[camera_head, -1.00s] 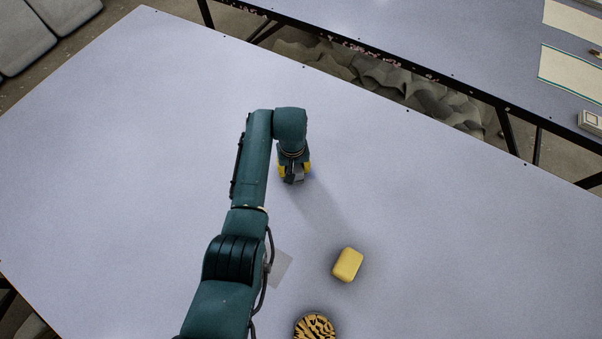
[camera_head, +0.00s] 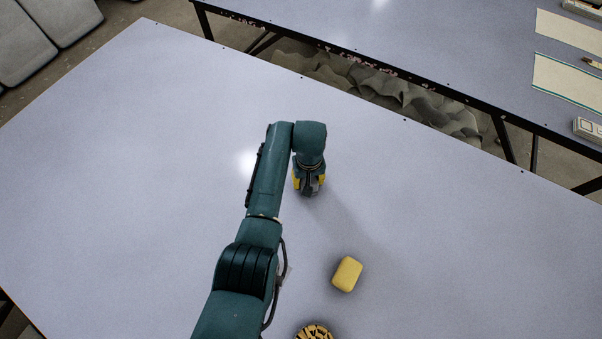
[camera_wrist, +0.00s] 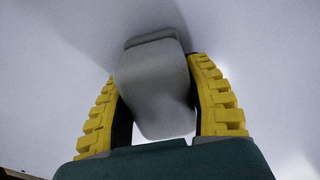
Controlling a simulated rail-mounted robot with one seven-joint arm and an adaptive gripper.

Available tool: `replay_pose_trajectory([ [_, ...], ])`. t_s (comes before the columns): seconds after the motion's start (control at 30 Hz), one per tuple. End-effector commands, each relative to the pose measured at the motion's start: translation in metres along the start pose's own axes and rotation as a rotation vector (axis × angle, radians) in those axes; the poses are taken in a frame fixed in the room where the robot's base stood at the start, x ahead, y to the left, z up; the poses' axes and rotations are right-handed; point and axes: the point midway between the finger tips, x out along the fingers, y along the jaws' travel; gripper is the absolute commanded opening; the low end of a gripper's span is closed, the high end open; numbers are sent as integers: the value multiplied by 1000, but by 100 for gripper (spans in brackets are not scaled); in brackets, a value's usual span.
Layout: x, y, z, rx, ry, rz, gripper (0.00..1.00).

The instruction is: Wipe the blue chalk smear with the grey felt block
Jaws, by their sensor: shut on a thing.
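My gripper (camera_head: 309,183) is low over the middle of the pale table (camera_head: 150,180). Its yellow fingers (camera_wrist: 215,98) are shut on the grey felt block (camera_wrist: 155,92), which sits between them in the wrist view. The block is smooth and pale grey, with a darker grey edge at its far end. In the head view it is mostly covered by the gripper. It appears to be at the table surface, but I cannot tell whether it touches. I cannot make out the blue chalk smear in either current view; the gripper may hide it.
A yellow block (camera_head: 347,274) lies right of my arm, nearer the front. A black-and-yellow patterned round thing (camera_head: 315,332) is at the bottom edge, partly cut off. The table's left and far right areas are clear. A second table (camera_head: 420,40) stands beyond a gap.

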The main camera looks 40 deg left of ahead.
Motion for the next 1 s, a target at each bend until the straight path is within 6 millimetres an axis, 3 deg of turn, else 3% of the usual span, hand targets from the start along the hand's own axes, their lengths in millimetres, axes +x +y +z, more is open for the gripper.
replay_pose_trajectory([
  [0.9, 0, 54, 50, -17, -4, -2, 18],
  [1.0, -12, 55, 49, -19, -2, 0, 18],
])
